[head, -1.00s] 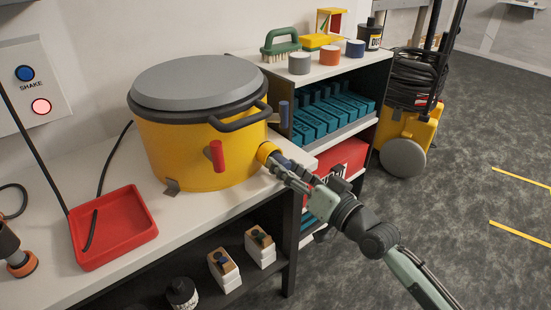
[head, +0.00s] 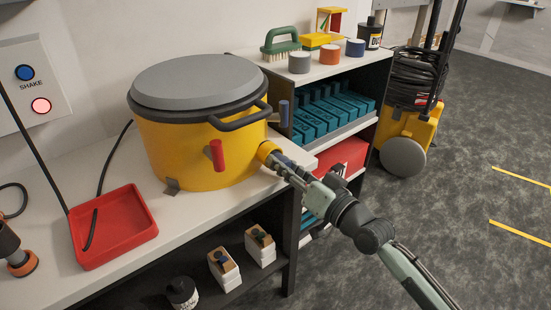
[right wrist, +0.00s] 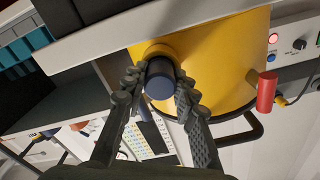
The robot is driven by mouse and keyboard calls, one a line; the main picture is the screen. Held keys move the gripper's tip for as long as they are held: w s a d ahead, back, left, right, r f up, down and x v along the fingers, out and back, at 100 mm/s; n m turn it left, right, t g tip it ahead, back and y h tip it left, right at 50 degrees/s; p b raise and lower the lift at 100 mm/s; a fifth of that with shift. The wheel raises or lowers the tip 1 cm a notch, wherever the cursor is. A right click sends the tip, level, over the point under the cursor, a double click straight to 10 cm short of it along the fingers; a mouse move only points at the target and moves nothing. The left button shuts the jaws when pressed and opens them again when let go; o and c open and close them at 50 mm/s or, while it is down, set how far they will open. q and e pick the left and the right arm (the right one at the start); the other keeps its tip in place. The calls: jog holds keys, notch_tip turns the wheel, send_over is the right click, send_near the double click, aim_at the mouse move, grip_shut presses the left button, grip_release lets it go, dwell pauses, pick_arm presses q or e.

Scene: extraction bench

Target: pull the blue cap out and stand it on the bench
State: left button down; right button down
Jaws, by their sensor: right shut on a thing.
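The blue cap (right wrist: 160,82) sits at the mouth of the yellow spout (head: 267,151) on the side of the yellow pot (head: 195,150). In the right wrist view it lies between my two fingers, with the spout's yellow rim (right wrist: 152,50) behind it. I cannot tell how far it is inside the spout. My right gripper (head: 284,165) is shut on the cap, reaching in from the lower right; in the head view the fingers mostly hide the cap. My left gripper is not in view.
The pot has a grey lid (head: 198,80), a red handle (head: 216,155) and a blue handle (head: 284,113). A red tray (head: 112,225) lies on the white bench (head: 185,217). A shelf unit (head: 318,72) stands behind the pot. Clear bench lies between tray and pot.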

jog(key=shift+s+d, duration=0.1)
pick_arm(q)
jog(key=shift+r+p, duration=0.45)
pick_arm(e)
jog(key=shift+v, duration=3)
jog(key=shift+s, duration=0.1)
